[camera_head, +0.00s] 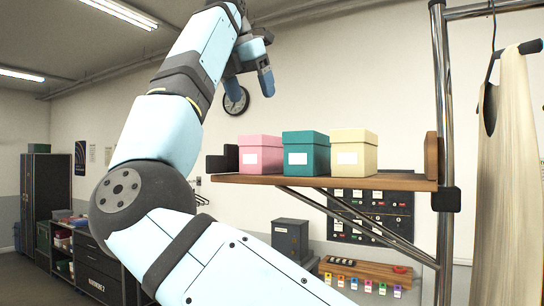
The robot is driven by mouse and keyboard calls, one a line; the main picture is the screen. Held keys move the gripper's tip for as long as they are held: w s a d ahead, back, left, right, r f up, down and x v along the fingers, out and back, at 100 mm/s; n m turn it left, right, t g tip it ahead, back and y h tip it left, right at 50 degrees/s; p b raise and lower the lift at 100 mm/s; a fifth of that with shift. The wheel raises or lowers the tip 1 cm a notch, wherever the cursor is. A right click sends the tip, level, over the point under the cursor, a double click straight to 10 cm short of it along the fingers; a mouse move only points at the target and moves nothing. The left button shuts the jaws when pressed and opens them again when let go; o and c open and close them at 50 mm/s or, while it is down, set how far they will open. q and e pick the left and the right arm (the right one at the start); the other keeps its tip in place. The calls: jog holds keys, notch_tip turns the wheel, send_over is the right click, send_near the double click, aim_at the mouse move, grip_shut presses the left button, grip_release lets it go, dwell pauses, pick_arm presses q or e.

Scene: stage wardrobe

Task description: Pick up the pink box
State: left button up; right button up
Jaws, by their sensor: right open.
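My right gripper (250,86) is open, high above the shelf and up and slightly left of the pink box in the picture. It is apart from all the boxes, and nothing shows between its fingers. My left gripper is not in view.
A dark end stop (223,160) and a wooden one (431,155) flank the boxes. A chrome rail post (445,130) rises at the right, near a hanging pale garment (506,180). Below are a grey box (291,238) and a rack with coloured tags (365,272).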

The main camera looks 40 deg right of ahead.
aim_at(268, 141)
jog(key=x, duration=0.7)
jog(key=shift+w+f+p, duration=0.1)
jog(key=shift+w+p, duration=0.05)
jog(key=shift+p, duration=0.15)
jog(key=shift+d+f+p, duration=0.3)
jog(key=shift+f, duration=0.1)
jog(key=p+x, duration=0.1)
jog(key=x, duration=0.3)
jog(key=shift+d+f, duration=0.1)
jog(key=shift+f, duration=0.05)
jog(key=shift+d+f, duration=0.1)
jog(key=shift+s, duration=0.2)
jog(key=c, duration=0.4)
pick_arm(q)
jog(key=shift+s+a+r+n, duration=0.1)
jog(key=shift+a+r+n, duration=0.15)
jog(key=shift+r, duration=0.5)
pick_arm(e)
jog(key=c, duration=0.4)
